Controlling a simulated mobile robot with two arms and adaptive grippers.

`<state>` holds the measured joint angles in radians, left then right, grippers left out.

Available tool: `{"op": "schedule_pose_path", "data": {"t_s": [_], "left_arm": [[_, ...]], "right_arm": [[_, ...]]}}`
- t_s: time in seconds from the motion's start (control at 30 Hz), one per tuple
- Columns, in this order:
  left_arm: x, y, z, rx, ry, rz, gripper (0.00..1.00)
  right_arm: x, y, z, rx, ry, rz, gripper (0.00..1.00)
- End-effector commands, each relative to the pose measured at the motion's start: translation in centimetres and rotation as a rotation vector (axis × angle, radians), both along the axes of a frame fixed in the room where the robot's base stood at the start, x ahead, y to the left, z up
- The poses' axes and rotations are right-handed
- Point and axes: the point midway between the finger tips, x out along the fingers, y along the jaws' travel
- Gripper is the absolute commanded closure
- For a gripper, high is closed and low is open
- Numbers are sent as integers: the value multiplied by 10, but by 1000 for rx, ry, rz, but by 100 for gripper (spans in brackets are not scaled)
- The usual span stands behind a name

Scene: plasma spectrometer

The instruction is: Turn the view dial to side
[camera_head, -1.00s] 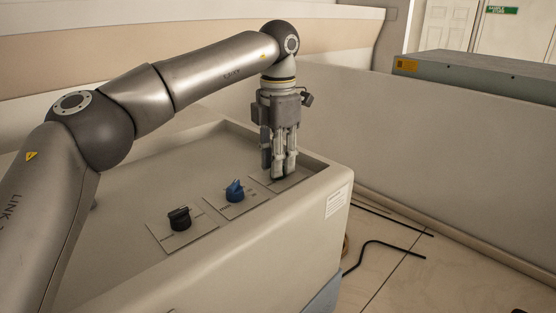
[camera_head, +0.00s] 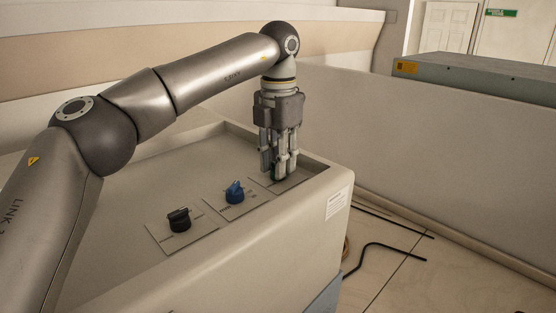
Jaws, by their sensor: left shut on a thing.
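Three dial plates lie in a row on the recessed top of a beige machine (camera_head: 130,250). A black dial (camera_head: 179,219) is on the nearest plate and a blue dial (camera_head: 235,192) is on the middle one. My left gripper (camera_head: 278,175) points down over the farthest plate, shut on a small green dial (camera_head: 273,169). The fingers hide most of this dial, and its pointer and the plate's lettering cannot be read. Which dial is the view dial cannot be read from the labels. My right gripper is not in view.
The machine's raised rim (camera_head: 315,185) runs close to the right of the gripper. Black cables (camera_head: 392,244) lie on the tiled floor at the right. A grey box (camera_head: 475,76) stands behind a low wall. The black and blue dials are clear of the arm.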

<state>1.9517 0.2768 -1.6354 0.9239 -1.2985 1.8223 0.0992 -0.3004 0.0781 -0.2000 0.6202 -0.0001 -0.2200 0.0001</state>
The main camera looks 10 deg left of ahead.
Motion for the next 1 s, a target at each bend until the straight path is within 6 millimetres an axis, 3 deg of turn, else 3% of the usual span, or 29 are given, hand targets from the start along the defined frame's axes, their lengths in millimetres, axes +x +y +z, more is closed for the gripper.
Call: {"op": "schedule_pose_path", "data": {"t_s": [0.03, 0.23, 0.57, 1.0], "left_arm": [[1, 1, 2, -2, -5, 5, 72], [1, 0, 2, -3, -4, 4, 49], [0, 0, 3, 0, -2, 1, 49], [1, 0, 62, -1, -4, 3, 49]], "right_arm": [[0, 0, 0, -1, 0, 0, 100], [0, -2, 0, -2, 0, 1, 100], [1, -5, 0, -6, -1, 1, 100], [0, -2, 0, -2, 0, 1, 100]]}}
